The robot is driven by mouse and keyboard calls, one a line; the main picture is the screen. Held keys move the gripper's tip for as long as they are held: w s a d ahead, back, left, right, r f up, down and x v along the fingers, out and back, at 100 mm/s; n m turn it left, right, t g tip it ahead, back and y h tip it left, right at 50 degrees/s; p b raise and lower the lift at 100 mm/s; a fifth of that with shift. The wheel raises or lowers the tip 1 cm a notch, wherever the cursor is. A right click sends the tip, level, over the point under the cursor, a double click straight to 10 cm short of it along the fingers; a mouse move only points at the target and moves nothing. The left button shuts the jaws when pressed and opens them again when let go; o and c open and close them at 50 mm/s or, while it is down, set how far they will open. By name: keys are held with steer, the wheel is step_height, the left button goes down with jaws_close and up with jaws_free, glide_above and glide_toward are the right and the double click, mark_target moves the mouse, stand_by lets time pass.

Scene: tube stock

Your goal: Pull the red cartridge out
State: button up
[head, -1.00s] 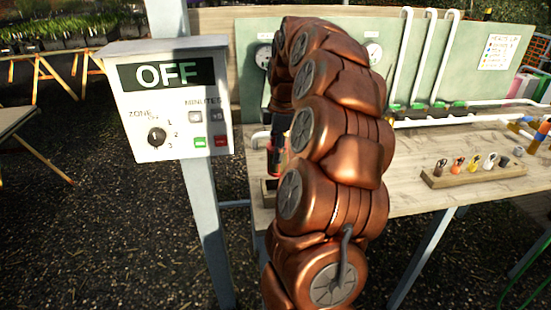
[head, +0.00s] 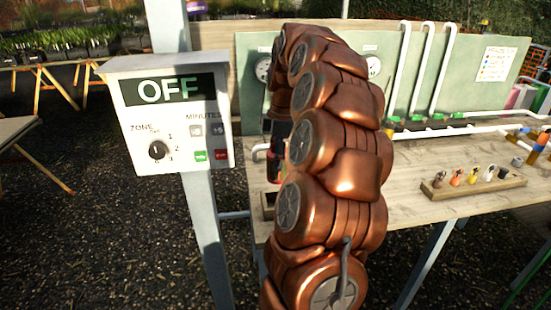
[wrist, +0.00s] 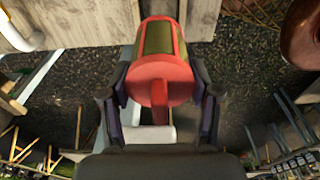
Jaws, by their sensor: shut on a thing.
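The red cartridge (wrist: 160,70) fills the upper middle of the wrist view, with a red end cap, red ribs and an olive-green body. A red tab sticks out from its cap towards my wrist. My gripper (wrist: 160,100) has one finger on either side of the cap and is shut on the cartridge.
A control box (head: 170,115) reading OFF stands on a post at the left. The wooden bench (head: 410,200) carries a small rack (head: 473,184) of several coloured pieces and white pipes (head: 440,132). A green panel (head: 463,65) with gauges stands behind. Gravel ground is open at lower left.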

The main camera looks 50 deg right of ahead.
steer(key=shift+r+p, duration=0.6)
steer(key=shift+r, duration=0.95)
